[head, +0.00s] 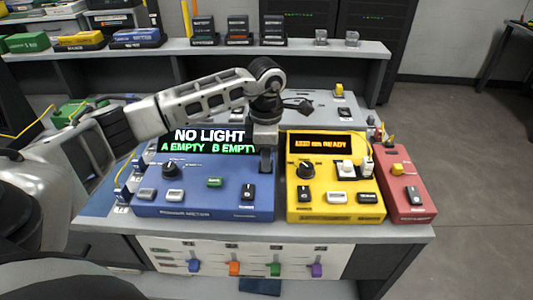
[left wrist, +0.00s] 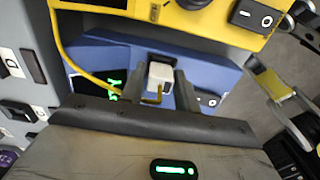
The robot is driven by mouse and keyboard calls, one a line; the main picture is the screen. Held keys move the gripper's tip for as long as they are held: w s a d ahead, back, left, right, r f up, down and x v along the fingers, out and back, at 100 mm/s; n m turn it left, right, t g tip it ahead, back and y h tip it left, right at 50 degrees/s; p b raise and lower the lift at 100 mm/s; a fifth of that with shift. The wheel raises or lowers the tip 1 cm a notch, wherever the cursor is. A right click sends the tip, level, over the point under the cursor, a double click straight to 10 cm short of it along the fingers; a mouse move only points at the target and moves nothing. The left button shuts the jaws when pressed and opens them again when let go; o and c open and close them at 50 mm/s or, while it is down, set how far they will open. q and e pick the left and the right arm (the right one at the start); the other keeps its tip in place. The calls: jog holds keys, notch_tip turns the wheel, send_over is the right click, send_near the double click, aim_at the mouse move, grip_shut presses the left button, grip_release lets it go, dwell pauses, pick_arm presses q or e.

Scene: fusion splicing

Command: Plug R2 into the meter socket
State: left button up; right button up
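The blue meter (head: 205,199) stands on the bench, and its screen reads "NO LIGHT, A EMPTY, B EMPTY". My left gripper (head: 265,160) points down at the meter's right end, beside the yellow device. In the left wrist view, a white plug (left wrist: 160,76) with a short yellow lead sits between the fingers of my left gripper (left wrist: 159,85), which look shut on it. The plug's far end is close to a dark opening on the blue meter (left wrist: 215,72); I cannot tell whether they touch. No label is readable on the plug. My right gripper is not in view.
The yellow device (head: 335,205), its screen ending in "READY", stands close right of the meter. It carries white blocks (head: 346,168). A red device (head: 408,200) is farther right. A yellow cable (left wrist: 60,40) loops left of the gripper. Coloured tabs (head: 234,268) line the bench front.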

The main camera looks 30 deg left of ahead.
pick_arm(q)
jog(key=shift+o, duration=1.2)
notch_tip(320, 180, up, 16)
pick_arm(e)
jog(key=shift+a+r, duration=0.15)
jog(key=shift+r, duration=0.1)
